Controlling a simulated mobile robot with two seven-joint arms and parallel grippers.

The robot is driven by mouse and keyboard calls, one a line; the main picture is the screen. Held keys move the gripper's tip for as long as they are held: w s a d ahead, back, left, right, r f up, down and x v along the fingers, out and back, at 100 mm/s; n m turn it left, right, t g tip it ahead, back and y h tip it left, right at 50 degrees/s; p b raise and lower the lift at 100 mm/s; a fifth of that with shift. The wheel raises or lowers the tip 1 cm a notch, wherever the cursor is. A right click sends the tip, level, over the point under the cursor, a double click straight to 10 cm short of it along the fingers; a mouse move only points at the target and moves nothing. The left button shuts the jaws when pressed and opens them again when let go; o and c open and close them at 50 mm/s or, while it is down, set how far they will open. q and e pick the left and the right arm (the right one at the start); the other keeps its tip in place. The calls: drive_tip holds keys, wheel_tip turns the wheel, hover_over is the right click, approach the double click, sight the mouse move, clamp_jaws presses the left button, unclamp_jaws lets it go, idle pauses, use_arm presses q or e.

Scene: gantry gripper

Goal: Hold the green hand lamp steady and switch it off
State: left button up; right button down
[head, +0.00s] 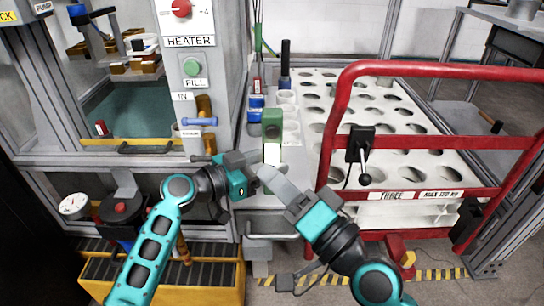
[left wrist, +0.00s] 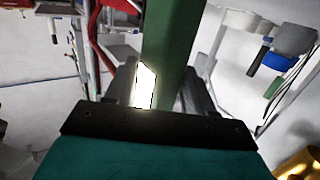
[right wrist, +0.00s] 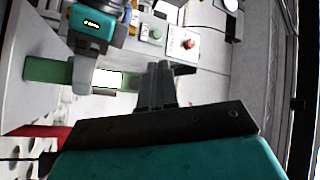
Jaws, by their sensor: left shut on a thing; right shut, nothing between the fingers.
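The green hand lamp (head: 271,124) is upright in front of the bench, its white panel (head: 271,154) glowing. My left gripper (head: 252,160) is shut on the lamp; in the left wrist view the green body (left wrist: 168,35) rises between the fingers, with the bright panel (left wrist: 146,85) beside it. My right gripper (head: 268,175) is shut and empty, its tips close to the lamp's lower part. In the right wrist view the lamp (right wrist: 48,70) lies across, near the closed fingertips (right wrist: 158,68). I cannot tell whether they touch it. No switch is clearly visible.
A red-railed cart (head: 345,100) with a white holed rack (head: 400,118) stands right of the lamp. A control panel with a red knob (head: 181,8) and green button (head: 192,67) is at the left. Blue-capped items (head: 256,101) stand behind the lamp.

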sight(277, 145)
use_arm(q)
drive_tip(key=shift+f, duration=0.1)
use_arm(e)
drive_tip(key=shift+w+d, duration=0.1)
drive_tip(key=shift+w, duration=3.9)
drive_tip(key=shift+w, duration=0.15)
drive_tip(key=shift+w, duration=0.3)
drive_tip(key=shift+s, duration=0.45)
drive_tip(key=shift+s, duration=0.1)
drive_tip(key=s, duration=0.5)
drive_tip(key=shift+s, duration=0.4)
